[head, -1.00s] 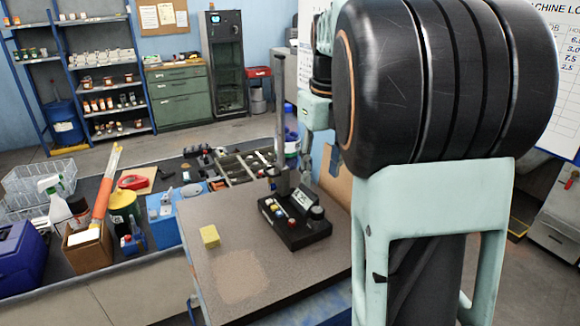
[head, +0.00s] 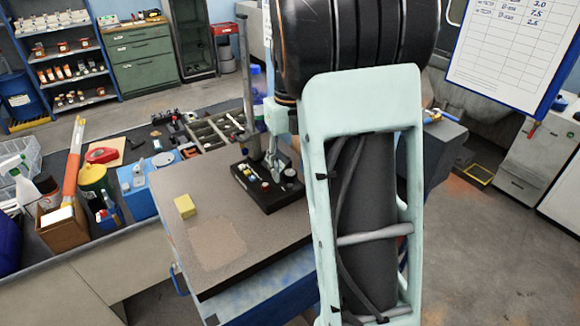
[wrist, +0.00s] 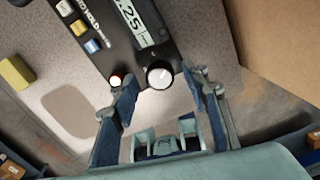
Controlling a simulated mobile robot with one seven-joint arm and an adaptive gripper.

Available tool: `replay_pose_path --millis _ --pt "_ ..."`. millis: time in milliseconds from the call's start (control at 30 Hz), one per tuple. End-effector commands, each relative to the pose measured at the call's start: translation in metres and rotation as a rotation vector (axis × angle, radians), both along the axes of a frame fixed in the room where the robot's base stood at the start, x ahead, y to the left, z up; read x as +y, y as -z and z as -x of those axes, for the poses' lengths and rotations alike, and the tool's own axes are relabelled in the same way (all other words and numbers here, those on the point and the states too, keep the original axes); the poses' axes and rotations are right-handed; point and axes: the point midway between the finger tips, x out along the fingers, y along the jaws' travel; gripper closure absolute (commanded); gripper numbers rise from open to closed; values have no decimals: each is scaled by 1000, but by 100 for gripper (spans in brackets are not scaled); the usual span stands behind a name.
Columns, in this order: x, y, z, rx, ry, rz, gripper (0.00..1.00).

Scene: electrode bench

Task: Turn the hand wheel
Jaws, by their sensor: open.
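A black instrument base (head: 268,193) with a tall grey column stands on the granite plate. At its right end is a round black knob with a pale face (wrist: 160,75), likely the hand wheel; it also shows in the head view (head: 290,173). A display beside it reads ".25" in part. My gripper (wrist: 162,90) is open, its fingers to the left and right of the knob in the picture, with nothing held. Whether the fingers are level with the knob or above it, I cannot tell. In the head view my arm hides part of the gripper.
A yellow block (head: 185,206) lies on the plate (head: 180,240), left of the instrument. A brown panel (wrist: 275,35) stands to the right in the wrist view. The plate's front is clear.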

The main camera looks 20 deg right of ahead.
Motion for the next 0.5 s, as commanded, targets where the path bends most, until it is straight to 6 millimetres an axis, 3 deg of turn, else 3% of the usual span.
replay_pose_path --millis 333,500 --pt "0 5 0 -1 0 0 58" --pt "0 4 0 -1 0 0 76"
